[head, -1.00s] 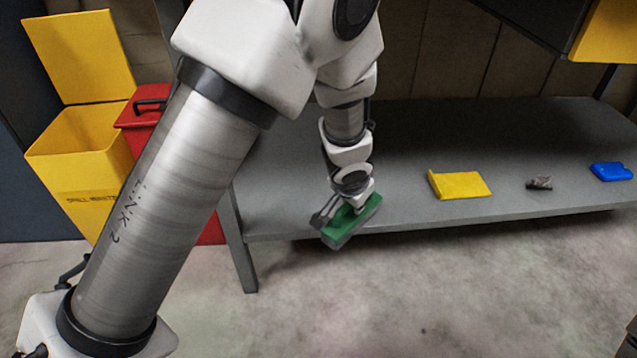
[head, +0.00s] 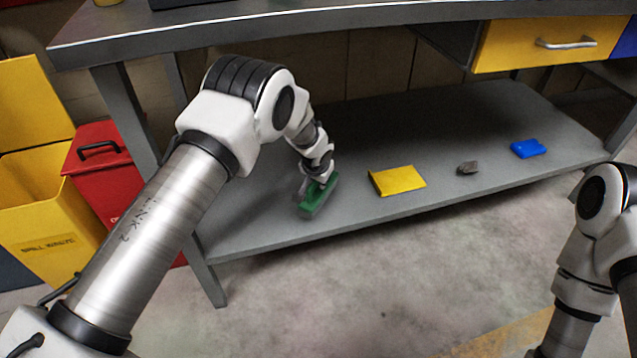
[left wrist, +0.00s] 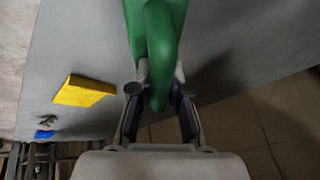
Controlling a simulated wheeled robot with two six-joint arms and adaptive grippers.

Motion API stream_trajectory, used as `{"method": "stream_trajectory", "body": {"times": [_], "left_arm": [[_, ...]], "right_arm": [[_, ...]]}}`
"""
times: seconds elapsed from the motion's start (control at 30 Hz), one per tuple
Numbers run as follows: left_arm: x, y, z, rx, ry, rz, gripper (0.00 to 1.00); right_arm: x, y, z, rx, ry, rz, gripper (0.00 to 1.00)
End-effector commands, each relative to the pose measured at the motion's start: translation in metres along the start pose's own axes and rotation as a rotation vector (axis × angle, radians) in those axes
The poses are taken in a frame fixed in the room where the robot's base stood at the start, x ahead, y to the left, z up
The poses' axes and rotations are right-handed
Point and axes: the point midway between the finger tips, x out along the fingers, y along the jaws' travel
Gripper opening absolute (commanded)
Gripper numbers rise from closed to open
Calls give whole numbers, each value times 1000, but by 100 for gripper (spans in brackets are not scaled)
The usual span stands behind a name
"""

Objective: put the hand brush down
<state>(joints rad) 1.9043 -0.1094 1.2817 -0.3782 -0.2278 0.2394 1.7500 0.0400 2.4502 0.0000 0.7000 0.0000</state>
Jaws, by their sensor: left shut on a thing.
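The green hand brush (head: 318,197) is in my left gripper (head: 310,183), over the left part of the grey lower shelf (head: 270,232) of the bench. In the left wrist view the green handle (left wrist: 160,50) runs between the two fingers of my left gripper (left wrist: 160,92), which are shut on it. I cannot tell whether the brush touches the shelf. My right arm shows at the right edge of the head view, but its gripper is out of the picture.
On the shelf to the right lie a yellow block (head: 398,181), a small grey-brown thing (head: 467,168) and a blue thing (head: 528,149). A red bin (head: 105,165) and a yellow bin (head: 45,215) stand left of the bench. The bench top (head: 330,22) overhangs the shelf.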

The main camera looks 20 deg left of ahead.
Motion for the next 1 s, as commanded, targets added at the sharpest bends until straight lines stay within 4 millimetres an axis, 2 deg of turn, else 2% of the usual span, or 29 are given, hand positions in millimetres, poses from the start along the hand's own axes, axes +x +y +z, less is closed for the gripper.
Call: {"method": "stream_trajectory", "body": {"times": [0.03, 0.37, 0.4, 0.47, 0.83, 0.93, 1.0], "left_arm": [[13, 2, 5, 0, 2, 0, 0], [14, 2, 5, -1, 3, 0, 0], [14, 2, 5, -1, 3, 0, 23], [13, 2, 5, -1, 2, 0, 41], [11, 2, 4, -1, 2, 0, 41], [0, 2, 3, 0, 3, -1, 41], [-16, 1, 2, 1, 4, -1, 41]], "right_arm": [[12, 0, 0, 0, -1, 0, 40], [12, 0, 0, 0, 0, 0, 40], [11, 0, 0, 0, 0, 0, 40], [10, 0, 0, 0, 0, 0, 40], [8, 0, 0, 0, 0, 0, 40], [2, 0, 0, 0, 0, 0, 40], [-3, 0, 0, 0, 0, 0, 40]]}}
